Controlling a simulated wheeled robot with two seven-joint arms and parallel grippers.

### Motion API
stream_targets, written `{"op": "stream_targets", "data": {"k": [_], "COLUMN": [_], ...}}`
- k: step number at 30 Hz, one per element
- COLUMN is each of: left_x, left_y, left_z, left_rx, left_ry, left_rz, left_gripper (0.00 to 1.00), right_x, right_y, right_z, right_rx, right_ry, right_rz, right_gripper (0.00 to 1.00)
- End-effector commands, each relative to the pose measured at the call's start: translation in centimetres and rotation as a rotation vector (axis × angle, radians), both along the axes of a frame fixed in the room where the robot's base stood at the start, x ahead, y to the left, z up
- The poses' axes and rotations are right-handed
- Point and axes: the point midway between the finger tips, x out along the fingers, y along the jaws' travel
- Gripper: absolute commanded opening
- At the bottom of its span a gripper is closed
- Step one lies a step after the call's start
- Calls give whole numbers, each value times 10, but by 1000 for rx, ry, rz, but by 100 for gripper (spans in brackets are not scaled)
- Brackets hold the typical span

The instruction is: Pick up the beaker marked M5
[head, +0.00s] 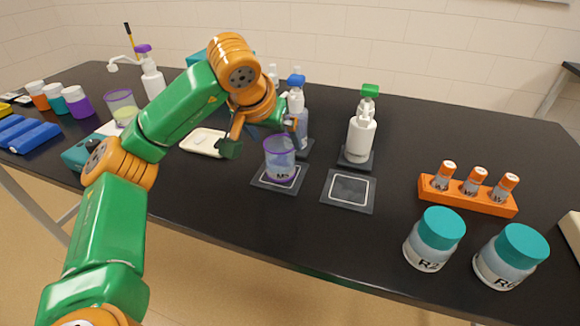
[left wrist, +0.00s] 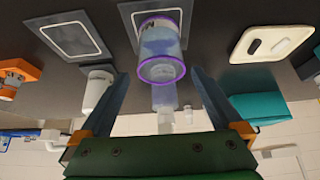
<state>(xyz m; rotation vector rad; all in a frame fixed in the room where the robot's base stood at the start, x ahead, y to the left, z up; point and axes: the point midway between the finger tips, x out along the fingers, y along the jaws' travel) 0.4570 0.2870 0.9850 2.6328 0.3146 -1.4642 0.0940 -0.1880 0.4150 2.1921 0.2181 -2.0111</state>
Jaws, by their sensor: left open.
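The beaker marked M5 (head: 281,158) is clear with a purple rim and bluish contents. It stands upright on a dark square pad (head: 262,183) near the middle of the bench; its label is small and partly legible. My left gripper (head: 260,137) is open and empty, just behind and to the left of the beaker's top in the head view. In the left wrist view the beaker (left wrist: 160,42) lies between the lines of the two spread fingers (left wrist: 161,73), its rim near the fingertips. I cannot tell whether anything touches. My right gripper is not in view.
An empty pad (head: 348,190) lies right of the beaker. A white bottle with green top (head: 361,138) and a blue-topped bottle (head: 302,120) stand behind. A white tray (head: 203,142) is left. An orange vial rack (head: 467,196) and teal-lidded jars (head: 434,238) are right.

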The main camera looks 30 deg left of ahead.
Motion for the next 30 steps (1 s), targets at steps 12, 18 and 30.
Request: {"op": "stream_targets", "data": {"k": [12,18,30], "left_x": [14,30,32], "left_y": [5,9,9], "left_z": [-45,-75,-77], "left_rx": [0,-2,-2], "left_ry": [3,2,-2], "left_rz": [1,0,-2], "left_gripper": [100,100,57], "right_x": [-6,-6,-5], "right_y": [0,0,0], "right_z": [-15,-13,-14], "right_rx": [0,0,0], "right_ry": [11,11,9], "right_rz": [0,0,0], "right_gripper": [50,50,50]}}
